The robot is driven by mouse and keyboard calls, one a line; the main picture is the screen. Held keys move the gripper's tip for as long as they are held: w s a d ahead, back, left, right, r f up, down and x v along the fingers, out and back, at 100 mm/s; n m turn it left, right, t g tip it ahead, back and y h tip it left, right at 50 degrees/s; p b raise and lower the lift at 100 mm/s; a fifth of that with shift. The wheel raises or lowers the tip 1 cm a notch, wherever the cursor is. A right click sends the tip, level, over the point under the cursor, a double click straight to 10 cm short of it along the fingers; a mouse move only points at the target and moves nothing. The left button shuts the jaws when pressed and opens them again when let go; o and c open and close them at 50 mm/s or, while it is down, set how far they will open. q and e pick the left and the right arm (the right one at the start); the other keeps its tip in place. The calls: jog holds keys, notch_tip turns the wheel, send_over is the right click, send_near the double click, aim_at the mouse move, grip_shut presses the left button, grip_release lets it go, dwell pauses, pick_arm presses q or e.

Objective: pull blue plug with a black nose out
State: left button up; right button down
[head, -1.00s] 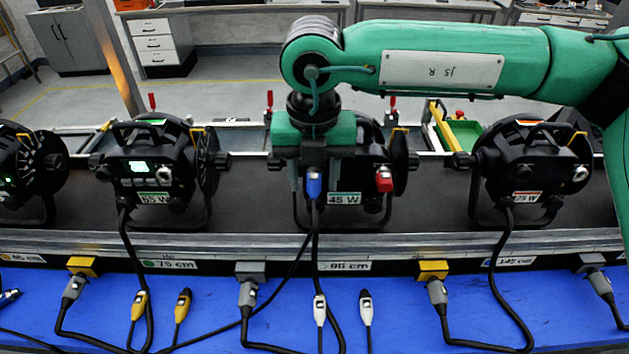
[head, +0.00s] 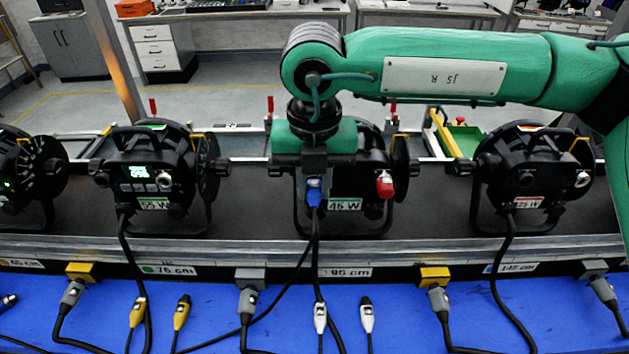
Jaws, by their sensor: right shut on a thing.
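The blue plug (head: 314,192) is at the back of the middle par can (head: 357,185), the one labelled 45 W. A black cable hangs straight down from the plug. My right gripper (head: 314,175) points down from above and is shut on the blue plug. The gripper body hides the socket behind, so I cannot tell whether the plug is still seated, and its nose is not visible. A red connector (head: 384,186) sits on the same can, to the right of the plug. My left gripper is not in view.
More par cans stand to the left (head: 155,175) and right (head: 533,170) on the dark bench. Along its front edge are yellow and grey sockets with cables.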

jog(key=shift+s+b, duration=1.2)
jog(key=shift+s, duration=0.7)
jog(key=shift+s, duration=0.1)
jog(key=shift+s, duration=0.1)
